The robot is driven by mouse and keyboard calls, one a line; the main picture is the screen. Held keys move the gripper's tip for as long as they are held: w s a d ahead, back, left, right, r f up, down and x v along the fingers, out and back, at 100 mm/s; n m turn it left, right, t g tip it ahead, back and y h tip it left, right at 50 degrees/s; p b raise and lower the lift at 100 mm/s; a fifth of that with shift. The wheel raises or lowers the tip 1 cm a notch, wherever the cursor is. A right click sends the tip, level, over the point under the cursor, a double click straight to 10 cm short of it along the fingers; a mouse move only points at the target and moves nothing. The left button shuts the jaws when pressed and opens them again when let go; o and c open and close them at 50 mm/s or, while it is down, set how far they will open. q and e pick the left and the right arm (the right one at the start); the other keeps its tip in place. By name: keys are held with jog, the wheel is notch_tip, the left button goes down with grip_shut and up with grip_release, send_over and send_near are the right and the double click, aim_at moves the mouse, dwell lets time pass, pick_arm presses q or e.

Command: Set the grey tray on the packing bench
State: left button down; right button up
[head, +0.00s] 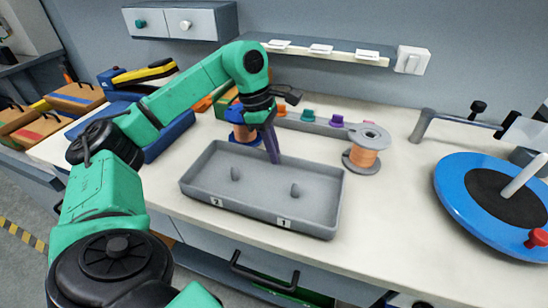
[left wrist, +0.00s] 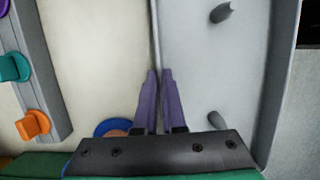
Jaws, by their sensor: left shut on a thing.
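The grey tray (head: 265,184) is a shallow rectangular tray near the front edge of the pale worktop (head: 395,215). It looks level, with two short pegs inside and labels 2 and 1 on its front wall. I cannot tell whether it touches the worktop or hangs just above it. My left gripper (head: 274,158) comes down at the tray's back wall, its purple fingers shut on that wall. In the left wrist view, the fingers (left wrist: 158,74) pinch the thin wall, with the tray floor (left wrist: 205,75) to the right. My right gripper is not in view.
Copper spools stand behind the tray (head: 240,133) and to its right (head: 363,157). A grey rack (head: 320,127) with coloured knobs lies behind. A blue disc (head: 470,200) with a spindle stands at right. Worktop between the right spool and disc is clear.

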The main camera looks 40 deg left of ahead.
pick_arm(q)
jog(key=shift+f, duration=0.5)
jog(key=shift+w, duration=0.15)
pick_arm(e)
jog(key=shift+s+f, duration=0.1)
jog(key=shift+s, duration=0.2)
pick_arm(q)
jog(key=c, duration=1)
grip_release()
jog(key=shift+f, duration=0.1)
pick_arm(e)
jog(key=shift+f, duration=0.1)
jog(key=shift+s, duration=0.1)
pick_arm(q)
jog(key=shift+r, duration=0.25)
jog(key=p+v, duration=0.3)
jog(key=v, duration=0.9)
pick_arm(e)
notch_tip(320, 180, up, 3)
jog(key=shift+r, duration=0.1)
pick_arm(q)
jog(key=shift+a+f, duration=0.1)
jog(key=shift+f, duration=0.05)
